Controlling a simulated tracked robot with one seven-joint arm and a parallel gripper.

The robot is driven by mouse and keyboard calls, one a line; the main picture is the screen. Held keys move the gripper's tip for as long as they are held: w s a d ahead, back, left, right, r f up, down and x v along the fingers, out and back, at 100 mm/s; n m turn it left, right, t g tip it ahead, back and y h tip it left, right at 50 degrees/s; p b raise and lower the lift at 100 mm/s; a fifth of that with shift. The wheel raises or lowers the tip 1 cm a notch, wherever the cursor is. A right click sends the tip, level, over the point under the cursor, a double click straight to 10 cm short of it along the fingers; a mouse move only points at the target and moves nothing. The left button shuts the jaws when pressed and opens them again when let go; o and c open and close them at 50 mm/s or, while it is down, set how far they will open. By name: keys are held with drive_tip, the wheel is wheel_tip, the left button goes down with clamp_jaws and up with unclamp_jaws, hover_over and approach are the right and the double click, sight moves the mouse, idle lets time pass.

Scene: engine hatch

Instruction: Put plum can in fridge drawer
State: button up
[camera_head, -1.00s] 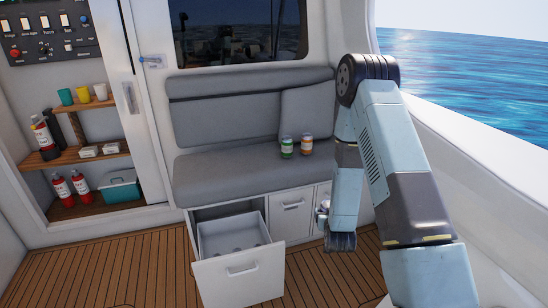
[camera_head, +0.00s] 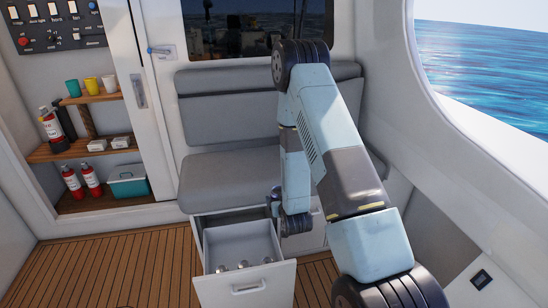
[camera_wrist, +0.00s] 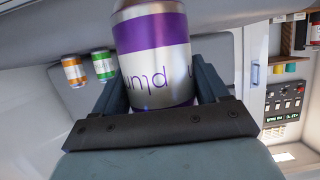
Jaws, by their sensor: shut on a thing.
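The plum can (camera_wrist: 155,55) is silver with a purple band and shows upside down in the wrist view. My gripper (camera_wrist: 160,95) is shut on it, one finger on each side. In the head view, my gripper (camera_head: 275,201) is small and partly hidden by my arm, just beyond the right side of the open drawer; the can cannot be made out clearly there. The fridge drawer (camera_head: 247,285) is white and pulled out below the bench seat. Several small round grey things lie on its floor near the front.
An orange can (camera_wrist: 73,70) and a green can (camera_wrist: 103,66) stand on the bench seat (camera_head: 225,178); my arm hides them in the head view. Shelves with cups, extinguishers and a teal box (camera_head: 128,181) are at left. The wooden floor (camera_head: 130,265) is clear.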

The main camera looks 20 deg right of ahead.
drive_tip(key=shift+w+d, duration=0.25)
drive_tip(key=shift+w, duration=0.15)
drive_tip(key=shift+w+d, duration=0.5)
drive_tip(key=shift+d, duration=0.05)
drive_tip(key=shift+a, duration=0.1)
